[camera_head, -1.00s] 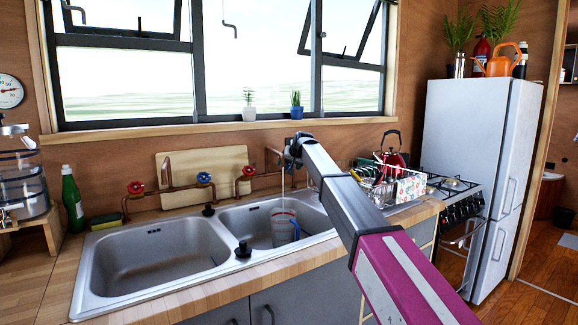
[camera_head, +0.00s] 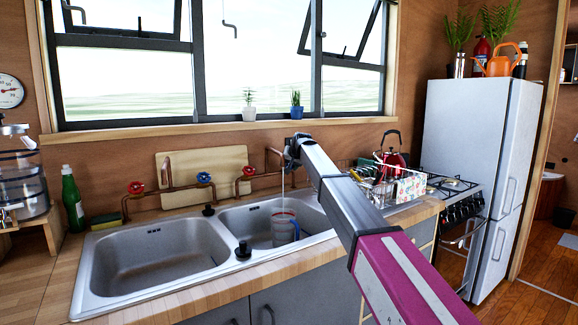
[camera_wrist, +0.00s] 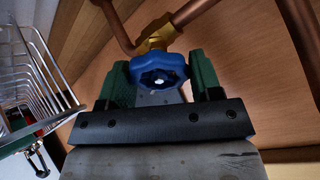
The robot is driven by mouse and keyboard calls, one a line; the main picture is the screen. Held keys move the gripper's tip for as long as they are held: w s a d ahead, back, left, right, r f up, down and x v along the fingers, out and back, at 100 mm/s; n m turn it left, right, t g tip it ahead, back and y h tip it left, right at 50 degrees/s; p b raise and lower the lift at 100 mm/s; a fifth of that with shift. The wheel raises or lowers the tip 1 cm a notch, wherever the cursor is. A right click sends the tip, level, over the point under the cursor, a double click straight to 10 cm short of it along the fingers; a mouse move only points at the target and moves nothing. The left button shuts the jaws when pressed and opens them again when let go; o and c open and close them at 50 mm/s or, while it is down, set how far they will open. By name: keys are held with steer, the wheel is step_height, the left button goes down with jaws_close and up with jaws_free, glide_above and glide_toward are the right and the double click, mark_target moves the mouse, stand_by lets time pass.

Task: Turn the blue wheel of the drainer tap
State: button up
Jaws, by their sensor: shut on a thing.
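The blue wheel (camera_wrist: 150,62) of the drainer tap shows in the wrist view, at the end of a brass valve (camera_wrist: 157,36) on copper pipe. My gripper (camera_wrist: 160,80) has its two green fingers on either side of the wheel and is shut on it. In the head view my gripper (camera_head: 292,150) is at the wall behind the right basin, near the dish drainer (camera_head: 375,190). My own arm hides the held wheel there.
Another blue wheel (camera_head: 203,178) and red wheels (camera_head: 136,188) (camera_head: 249,171) sit on copper pipes to the left. A thin stream falls from a copper spout (camera_head: 273,153) towards a jug (camera_head: 284,230) in the right basin. A red kettle (camera_head: 391,160) stands beyond the drainer.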

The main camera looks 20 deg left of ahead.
steer(key=m+h, duration=0.1)
steer(key=m, duration=0.5)
steer(key=shift+d, duration=0.1)
stand_by(0.6)
steer(key=o, duration=0.9)
